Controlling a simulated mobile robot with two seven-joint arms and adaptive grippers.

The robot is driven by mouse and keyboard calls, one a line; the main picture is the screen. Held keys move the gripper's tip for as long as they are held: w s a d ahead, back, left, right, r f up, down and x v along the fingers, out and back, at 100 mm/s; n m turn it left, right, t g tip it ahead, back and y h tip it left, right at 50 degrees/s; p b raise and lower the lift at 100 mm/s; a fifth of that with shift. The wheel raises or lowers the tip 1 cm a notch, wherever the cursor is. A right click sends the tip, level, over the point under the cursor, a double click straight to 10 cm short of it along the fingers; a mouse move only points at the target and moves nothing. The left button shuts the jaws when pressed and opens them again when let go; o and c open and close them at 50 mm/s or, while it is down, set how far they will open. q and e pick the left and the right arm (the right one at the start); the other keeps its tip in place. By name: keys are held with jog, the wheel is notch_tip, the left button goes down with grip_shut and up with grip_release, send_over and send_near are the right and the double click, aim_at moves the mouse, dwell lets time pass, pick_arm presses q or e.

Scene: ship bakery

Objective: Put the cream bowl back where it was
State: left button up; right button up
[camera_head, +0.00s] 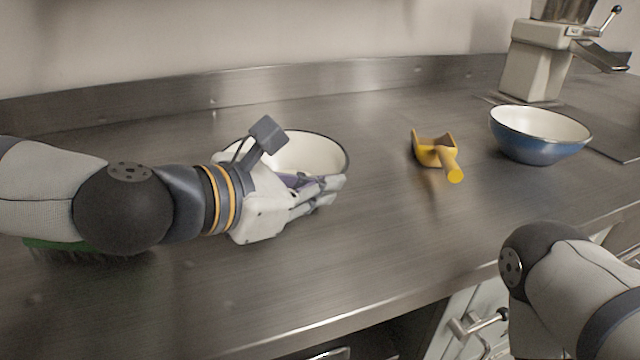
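The cream bowl (318,150), with a dark rim, stands upright on the steel counter left of centre. My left gripper (300,160) is at its near left side, with its fingers spread wide. One finger pad overlaps the bowl's left rim in the picture and the other finger lies across its front. The gripper hides the bowl's near left part, and I cannot tell whether the fingers touch it. My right arm shows at the lower right, but its gripper is out of view.
A yellow scoop (434,152) lies right of the cream bowl. A blue bowl (535,140) with a cream inside stands farther right, before a grinder-like machine (535,65). A green brush (58,245) lies partly under my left arm. The counter's front middle (380,240) is clear.

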pick_arm(q)
jog(key=o, duration=0.5)
jog(key=shift+r, duration=0.1)
jog(key=p+v, duration=0.4)
jog(key=v, duration=0.8)
pick_arm(e)
jog(key=w+r+t, duration=0.2)
jog(key=w+r, duration=0.2)
jog(key=shift+w+r, duration=0.4)
